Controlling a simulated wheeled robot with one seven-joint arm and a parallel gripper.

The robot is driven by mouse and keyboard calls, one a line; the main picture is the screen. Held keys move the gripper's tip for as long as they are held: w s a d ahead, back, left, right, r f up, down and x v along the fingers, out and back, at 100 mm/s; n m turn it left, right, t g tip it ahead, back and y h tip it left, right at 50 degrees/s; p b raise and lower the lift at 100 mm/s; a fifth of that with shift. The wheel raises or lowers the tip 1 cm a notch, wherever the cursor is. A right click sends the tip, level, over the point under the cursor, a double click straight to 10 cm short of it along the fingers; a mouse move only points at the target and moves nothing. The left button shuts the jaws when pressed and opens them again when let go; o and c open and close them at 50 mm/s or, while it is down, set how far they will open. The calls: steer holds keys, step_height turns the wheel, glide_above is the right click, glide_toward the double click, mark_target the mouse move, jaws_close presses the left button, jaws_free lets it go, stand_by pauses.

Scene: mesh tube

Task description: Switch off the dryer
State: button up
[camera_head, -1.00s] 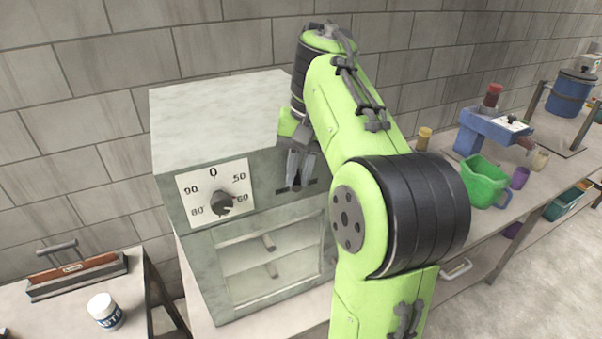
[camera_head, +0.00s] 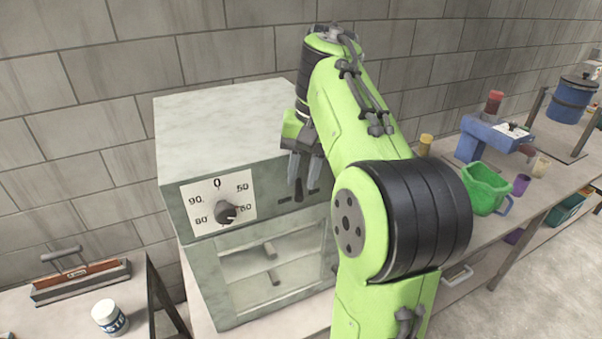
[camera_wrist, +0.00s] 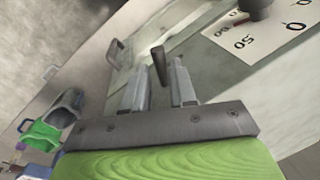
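The dryer (camera_head: 225,113) is a pale grey-green box with a glass-fronted lower part. A white dial plate on its upper front carries a dark round knob (camera_head: 227,212), whose pointer is toward the lower right, near 60. The knob also shows at the top right of the wrist view (camera_wrist: 256,8). My gripper (camera_head: 304,172) is in front of the panel, right of the dial plate. In the wrist view, its two grey fingers (camera_wrist: 163,78) are apart, with a dark lever (camera_wrist: 159,66) between or just beyond them. I cannot tell whether they touch it.
A bench on the right holds a green jug (camera_head: 485,188), a blue device (camera_head: 487,137) and a purple cup (camera_head: 521,184). A lower table at left holds a white jar (camera_head: 109,317) and a brown tool (camera_head: 80,278). My arm covers the dryer's right side.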

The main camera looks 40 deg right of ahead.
step_height(320, 180, up, 14)
steer(key=s+d+p, duration=0.1)
steer(key=p, duration=1)
steer(key=shift+s+d, duration=0.3)
steer(key=shift+d, duration=0.05)
steer(key=shift+f, duration=0.15)
steer(key=s+a+f+n+t+b, duration=0.2)
steer(key=s+a+f+n+b, duration=0.2)
steer(key=a+f, duration=0.5)
steer(key=s+a+f+n+t+h+b, duration=0.1)
steer(key=s+a+f+n+t+b, duration=0.1)
steer(key=s+a+f+n+b, duration=0.2)
steer(key=s+a+f, duration=0.3)
steer(key=a+f, duration=0.3)
steer(key=f, duration=0.1)
steer(key=shift+a+f+h, duration=0.2)
steer(key=shift+f+h, duration=0.1)
